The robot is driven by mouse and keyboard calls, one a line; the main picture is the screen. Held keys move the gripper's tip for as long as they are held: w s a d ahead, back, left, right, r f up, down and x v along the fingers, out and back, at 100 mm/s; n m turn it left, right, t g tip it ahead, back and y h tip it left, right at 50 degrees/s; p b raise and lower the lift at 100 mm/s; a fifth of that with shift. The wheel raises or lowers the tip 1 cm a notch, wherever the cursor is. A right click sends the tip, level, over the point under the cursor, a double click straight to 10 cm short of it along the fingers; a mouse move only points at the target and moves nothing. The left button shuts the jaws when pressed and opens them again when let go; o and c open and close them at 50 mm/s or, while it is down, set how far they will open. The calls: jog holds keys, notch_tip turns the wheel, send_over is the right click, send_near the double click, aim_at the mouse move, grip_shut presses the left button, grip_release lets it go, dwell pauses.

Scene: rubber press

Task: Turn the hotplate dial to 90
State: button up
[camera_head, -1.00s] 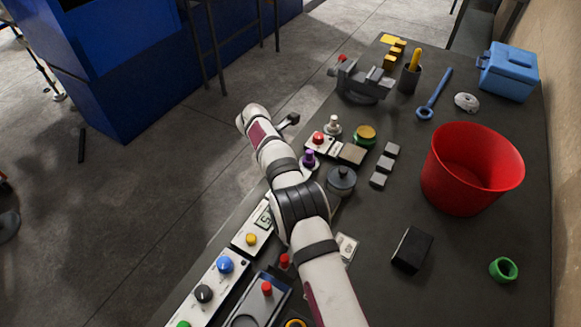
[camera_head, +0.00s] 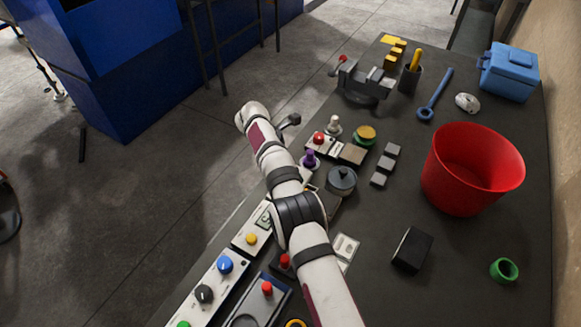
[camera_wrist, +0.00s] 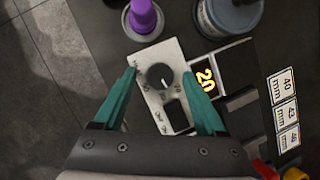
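In the wrist view, the hotplate dial (camera_wrist: 159,76) is a round black knob on a white panel (camera_wrist: 150,97) with small markings. My gripper (camera_wrist: 160,73) has two teal fingers, one on each side of the dial. The fingers are open, with a visible gap between each of them and the knob. Whether the fingertips are level with the knob or above it I cannot tell. In the head view, my arm hides the gripper, the dial and the display.
A purple knob (camera_wrist: 143,16) and a grey round vessel (camera_wrist: 233,14) stand just beyond the dial. Labels (camera_wrist: 284,109) with numbers in mm lie at the right. In the head view, a red bucket (camera_head: 470,170) and several controls share the dark bench (camera_head: 380,290).

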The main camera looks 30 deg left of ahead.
jog(key=v, duration=1.2)
jog(key=shift+w+d, duration=0.1)
